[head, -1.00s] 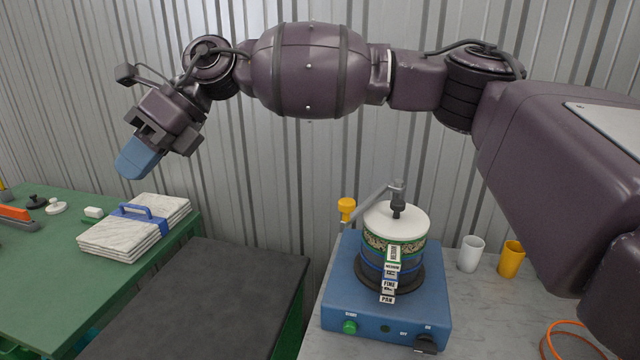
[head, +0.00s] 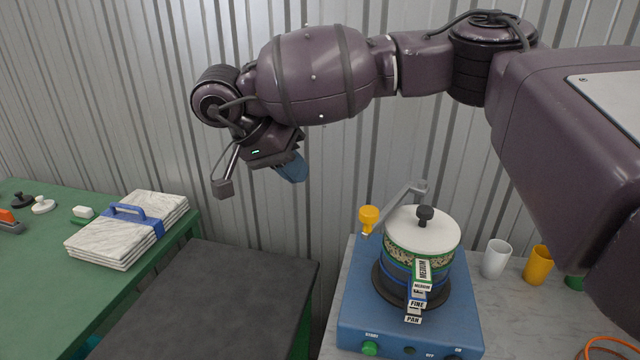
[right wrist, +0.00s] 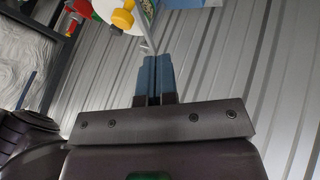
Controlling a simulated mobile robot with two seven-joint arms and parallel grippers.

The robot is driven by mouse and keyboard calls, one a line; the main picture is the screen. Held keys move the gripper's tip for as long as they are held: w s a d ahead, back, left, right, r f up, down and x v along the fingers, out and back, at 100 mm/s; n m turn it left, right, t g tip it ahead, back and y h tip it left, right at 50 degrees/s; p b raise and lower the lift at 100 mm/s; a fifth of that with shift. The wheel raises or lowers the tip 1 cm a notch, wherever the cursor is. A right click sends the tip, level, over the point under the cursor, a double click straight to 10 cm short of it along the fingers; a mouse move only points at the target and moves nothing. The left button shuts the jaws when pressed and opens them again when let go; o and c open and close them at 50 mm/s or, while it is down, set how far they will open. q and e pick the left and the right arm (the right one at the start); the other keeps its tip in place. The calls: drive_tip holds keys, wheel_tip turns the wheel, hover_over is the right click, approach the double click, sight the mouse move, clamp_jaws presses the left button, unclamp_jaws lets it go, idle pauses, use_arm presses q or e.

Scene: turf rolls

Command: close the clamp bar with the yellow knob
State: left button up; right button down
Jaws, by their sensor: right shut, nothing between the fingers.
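The yellow knob (head: 369,217) sits at the left end of the grey clamp bar (head: 402,202), left of the sieve stack (head: 418,262) on the blue shaker base (head: 352,318). The bar slants up from the knob to a post behind the stack's white lid (head: 422,228). My right gripper (head: 293,169) has blue fingers and hangs in the air, up and left of the knob, touching nothing. In the right wrist view its fingers (right wrist: 157,75) are together and empty. The yellow knob (right wrist: 123,18) and bar (right wrist: 145,35) show beyond the fingertips. My left gripper is not in view.
A white cup (head: 496,259) and a yellow cup (head: 538,265) stand right of the shaker. A dark-topped bench (head: 215,300) is to its left. Folded pale cloths (head: 130,230) with a blue strap lie on the green table (head: 40,280). A corrugated metal wall is close behind.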

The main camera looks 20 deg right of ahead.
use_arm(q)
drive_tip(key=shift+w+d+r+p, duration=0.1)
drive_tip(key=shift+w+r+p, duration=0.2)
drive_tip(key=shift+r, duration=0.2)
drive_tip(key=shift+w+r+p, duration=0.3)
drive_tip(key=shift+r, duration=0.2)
use_arm(e)
drive_tip(key=s+d+f, duration=0.3)
drive_tip(key=d+f, duration=0.4)
drive_tip(key=d, duration=0.1)
drive_tip(key=shift+s+d+f, duration=0.15)
drive_tip(key=shift+d+f, duration=0.05)
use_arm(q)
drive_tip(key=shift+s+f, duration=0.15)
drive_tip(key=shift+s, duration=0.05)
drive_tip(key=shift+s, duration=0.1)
